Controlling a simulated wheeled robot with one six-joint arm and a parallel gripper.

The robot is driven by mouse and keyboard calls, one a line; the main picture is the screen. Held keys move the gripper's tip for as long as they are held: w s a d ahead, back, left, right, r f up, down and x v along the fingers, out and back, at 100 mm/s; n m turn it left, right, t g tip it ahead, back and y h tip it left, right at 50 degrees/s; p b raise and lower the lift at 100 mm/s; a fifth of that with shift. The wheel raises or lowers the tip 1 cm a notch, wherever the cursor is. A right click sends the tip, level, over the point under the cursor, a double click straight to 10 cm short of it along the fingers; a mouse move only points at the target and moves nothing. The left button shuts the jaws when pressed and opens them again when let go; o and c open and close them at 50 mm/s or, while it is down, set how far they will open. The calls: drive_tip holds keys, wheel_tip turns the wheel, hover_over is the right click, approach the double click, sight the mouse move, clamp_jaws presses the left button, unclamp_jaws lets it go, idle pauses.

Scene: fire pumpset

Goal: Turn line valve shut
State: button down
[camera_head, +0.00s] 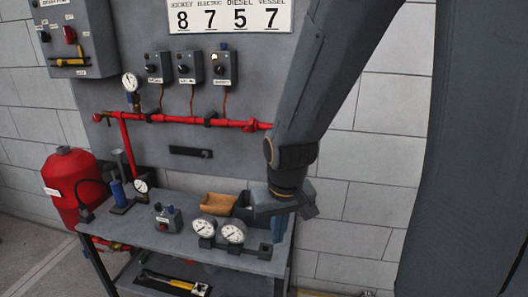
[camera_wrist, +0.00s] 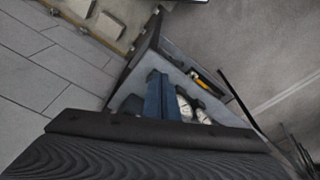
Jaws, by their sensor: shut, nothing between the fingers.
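A red pipe (camera_head: 185,119) runs across the grey wall panel, with several fittings on it. Its right end passes behind my arm. I cannot tell which fitting, if any, is the line valve, and no handle on the pipe shows clearly. My gripper (camera_head: 279,230) is at the right end of the workbench, pointing down, well below the pipe and apart from it. In the wrist view its two blue fingers (camera_wrist: 159,80) are together with nothing between them.
The workbench (camera_head: 180,245) carries two white gauges (camera_head: 232,233), a small switch box (camera_head: 168,218), a wooden tray (camera_head: 219,204) and a blue hand pump (camera_head: 118,192). A red tank (camera_head: 72,180) stands at left. Three control boxes (camera_head: 190,68) hang above the pipe.

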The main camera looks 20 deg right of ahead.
drive_tip(key=w+d+m+t+h+b, duration=0.1)
drive_tip(key=w+d+m+t+b, duration=0.45)
drive_tip(key=w+d, duration=0.9)
drive_tip(key=w+d+r+m+t+y+b, duration=0.4)
drive_tip(key=d+r+m+t, duration=0.3)
drive_tip(key=d+m+t, duration=0.15)
drive_tip(key=w+a, duration=0.3)
drive_tip(key=w, duration=0.2)
drive_tip(key=w+a+f+p, duration=0.1)
drive_tip(key=w+a, duration=0.2)
drive_tip(key=w, duration=0.3)
drive_tip(key=shift+p, duration=0.55)
